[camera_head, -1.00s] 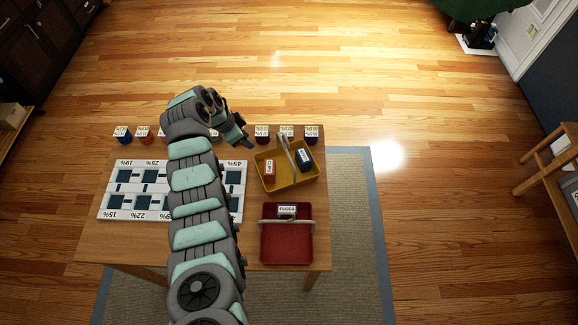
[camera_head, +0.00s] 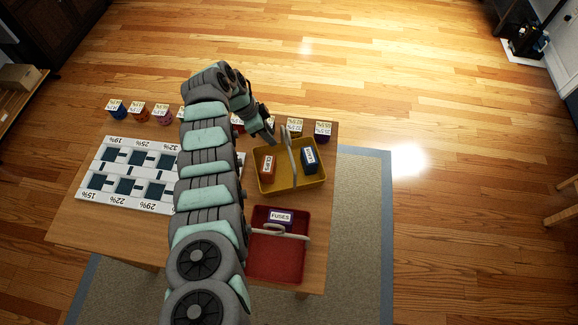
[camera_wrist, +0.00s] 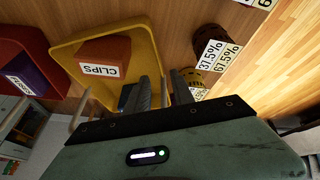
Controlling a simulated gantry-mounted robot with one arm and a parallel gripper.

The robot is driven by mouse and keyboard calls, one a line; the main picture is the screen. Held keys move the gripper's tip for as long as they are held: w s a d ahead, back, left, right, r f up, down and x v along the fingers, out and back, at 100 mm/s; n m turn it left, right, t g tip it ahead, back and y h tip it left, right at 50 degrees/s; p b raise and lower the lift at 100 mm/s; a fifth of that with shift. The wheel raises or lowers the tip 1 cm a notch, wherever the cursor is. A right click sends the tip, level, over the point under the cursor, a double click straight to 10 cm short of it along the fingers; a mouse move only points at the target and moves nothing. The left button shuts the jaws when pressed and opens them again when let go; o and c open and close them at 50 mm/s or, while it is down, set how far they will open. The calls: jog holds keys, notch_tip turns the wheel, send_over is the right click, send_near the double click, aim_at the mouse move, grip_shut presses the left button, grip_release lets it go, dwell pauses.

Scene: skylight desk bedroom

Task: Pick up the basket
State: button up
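A yellow basket (camera_head: 300,184) with a raised grey handle (camera_head: 287,150) stands on the table and holds an orange-brown box (camera_head: 267,168) and a dark blue box (camera_head: 309,162). A red basket (camera_head: 275,262) with a pale handle stands nearer the camera and holds a dark box labelled FUSES (camera_head: 281,217). My gripper (camera_head: 270,127) is just above the yellow basket's far left side, close to its handle but apparently apart from it. In the wrist view, my gripper (camera_wrist: 161,80) has its two fingers apart, in front of the yellow basket (camera_wrist: 148,36) and its box labelled CLIPS (camera_wrist: 103,58).
A white board with dark slots and percentage labels (camera_head: 125,172) lies on the left of the wooden table (camera_head: 75,226). Several small labelled containers, such as a blue one (camera_head: 116,112), line the far edge. My arm hides part of the board and row.

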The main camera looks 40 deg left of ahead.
aim_at(276, 147)
jog(key=shift+x, duration=0.85)
jog(key=f+b, duration=0.2)
jog(key=f, duration=0.1)
jog(key=f+b, duration=0.2)
jog(key=shift+w+d, duration=0.15)
jog(key=shift+d, duration=0.2)
jog(key=shift+w+d+f, duration=0.1)
jog(key=shift+d, duration=0.05)
jog(key=shift+c, duration=0.4)
grip_shut()
